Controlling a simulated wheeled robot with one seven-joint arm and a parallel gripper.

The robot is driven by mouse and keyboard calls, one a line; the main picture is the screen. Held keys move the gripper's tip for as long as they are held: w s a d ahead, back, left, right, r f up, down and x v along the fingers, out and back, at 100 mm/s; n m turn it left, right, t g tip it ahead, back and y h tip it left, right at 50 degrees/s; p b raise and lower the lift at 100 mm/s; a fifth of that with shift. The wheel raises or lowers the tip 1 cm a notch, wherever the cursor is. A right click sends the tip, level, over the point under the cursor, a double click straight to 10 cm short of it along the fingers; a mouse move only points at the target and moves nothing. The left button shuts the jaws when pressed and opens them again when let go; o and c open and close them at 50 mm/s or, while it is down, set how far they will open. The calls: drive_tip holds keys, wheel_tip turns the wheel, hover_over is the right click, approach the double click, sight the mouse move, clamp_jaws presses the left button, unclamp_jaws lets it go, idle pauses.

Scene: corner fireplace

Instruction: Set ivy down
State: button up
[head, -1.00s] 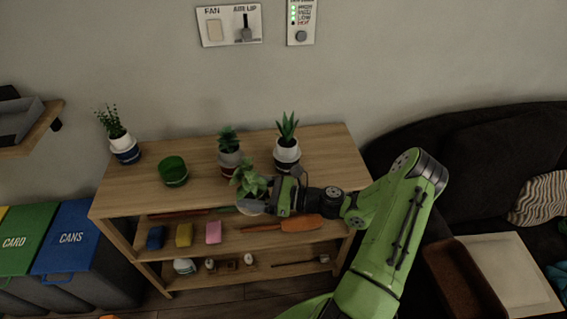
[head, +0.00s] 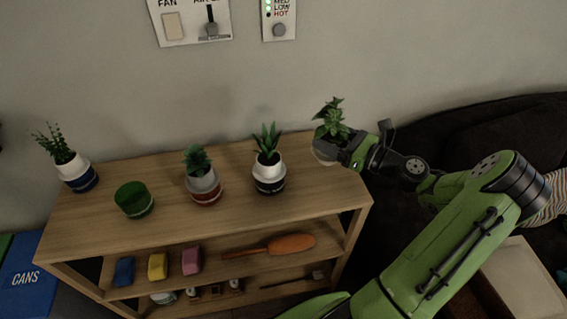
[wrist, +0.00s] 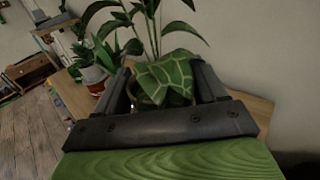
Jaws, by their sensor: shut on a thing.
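The ivy (head: 331,116) is a leafy green plant in a white pot (head: 324,152). It is at the back right end of the wooden shelf's top (head: 228,229) in the head view. My gripper (head: 338,148) is shut on the pot from the right, and the plant looks upright. I cannot tell whether the pot touches the shelf top or hangs just above it. In the wrist view the ivy's patterned leaves (wrist: 165,78) stand between my gripper's fingers (wrist: 165,90) and hide most of the pot.
To its left stand a spiky plant (head: 268,160) in a dark-banded pot, a plant in a red-based pot (head: 205,188), an empty green cup (head: 134,199) and a blue-based plant (head: 75,172). Sponges (head: 158,266) and an orange brush (head: 291,244) lie below. The front right top is clear.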

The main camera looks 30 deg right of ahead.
wheel_tip(320, 180, down, 10)
drive_tip(key=b, duration=0.4)
drive_tip(key=shift+w+f, duration=0.1)
drive_tip(key=shift+f, duration=0.05)
drive_tip(key=o, duration=1.2)
